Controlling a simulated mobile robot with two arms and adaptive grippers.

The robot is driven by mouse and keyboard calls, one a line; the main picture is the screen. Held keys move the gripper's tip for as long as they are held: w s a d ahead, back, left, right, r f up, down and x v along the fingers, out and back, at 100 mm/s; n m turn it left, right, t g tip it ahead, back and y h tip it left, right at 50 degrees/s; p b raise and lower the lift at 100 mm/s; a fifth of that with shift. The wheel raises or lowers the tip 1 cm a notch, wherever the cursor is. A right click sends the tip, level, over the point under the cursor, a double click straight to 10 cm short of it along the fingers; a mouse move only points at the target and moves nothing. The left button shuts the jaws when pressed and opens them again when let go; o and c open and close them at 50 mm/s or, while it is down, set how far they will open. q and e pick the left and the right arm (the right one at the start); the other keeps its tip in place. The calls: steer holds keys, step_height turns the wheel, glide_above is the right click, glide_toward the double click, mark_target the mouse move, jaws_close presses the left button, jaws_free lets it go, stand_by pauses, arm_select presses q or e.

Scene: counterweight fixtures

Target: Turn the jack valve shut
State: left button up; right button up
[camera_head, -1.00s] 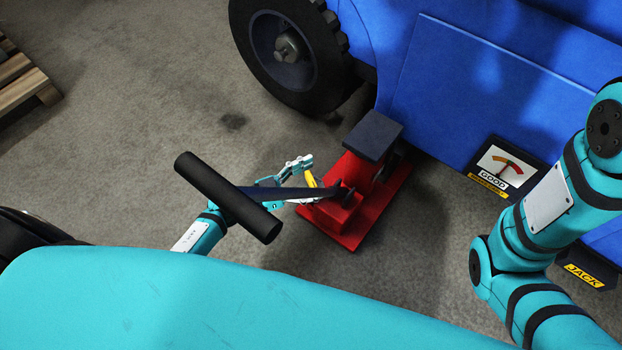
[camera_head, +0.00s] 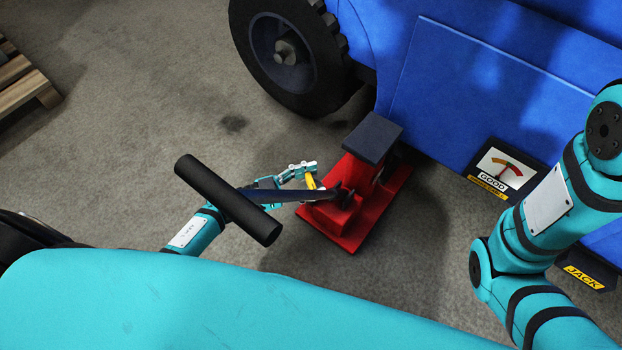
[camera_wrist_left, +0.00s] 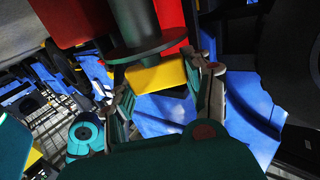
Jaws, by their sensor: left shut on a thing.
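The red jack (camera_head: 367,195) stands on the floor beside the blue vehicle, with a dark pad on top. Its yellow valve (camera_head: 311,182) is low on the side facing my left arm. My left gripper (camera_head: 307,180) is shut on the valve, partly hidden behind the jack's long handle. In the left wrist view the yellow valve (camera_wrist_left: 157,76) sits between the two fingers, below a dark round collar. My right arm is at the right edge, but its gripper is out of view.
The jack handle (camera_head: 285,195) with its black grip (camera_head: 228,198) crosses above my left gripper. A black tyre (camera_head: 290,55) and the blue vehicle body (camera_head: 480,90) are behind. A gauge (camera_head: 505,168) reads GOOD. A wooden pallet (camera_head: 25,90) lies far left; bare floor is between.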

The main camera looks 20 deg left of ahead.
arm_select(q)
steer(key=m+g+h, duration=0.1)
steer(key=m+g, duration=0.1)
steer(key=g, duration=0.1)
steer(key=shift+w+a+f+h, duration=0.1)
steer(key=shift+a+h, duration=0.05)
steer(key=shift+h, duration=0.25)
steer(key=m+g+h+b, duration=0.1)
steer(key=m+g, duration=0.1)
steer(key=shift+f+g, duration=0.1)
steer(key=shift+g, duration=0.2)
steer(key=m+g+b, duration=0.2)
steer(key=g+b, duration=0.1)
steer(key=g, duration=0.1)
steer(key=m+g+b, duration=0.3)
steer(key=g, duration=0.1)
steer(key=shift+f+m+g+b, duration=0.1)
steer(key=shift+m+g+b, duration=0.2)
steer(key=shift+g+b, duration=0.1)
steer(key=shift+r+m+g+b, duration=0.2)
steer(key=shift+m+g+b, duration=0.65)
steer(key=shift+g, duration=0.35)
steer(key=shift+y, duration=0.3)
steer(key=o, duration=1.2)
steer(key=v, duration=0.7)
steer(key=shift+a, duration=0.1)
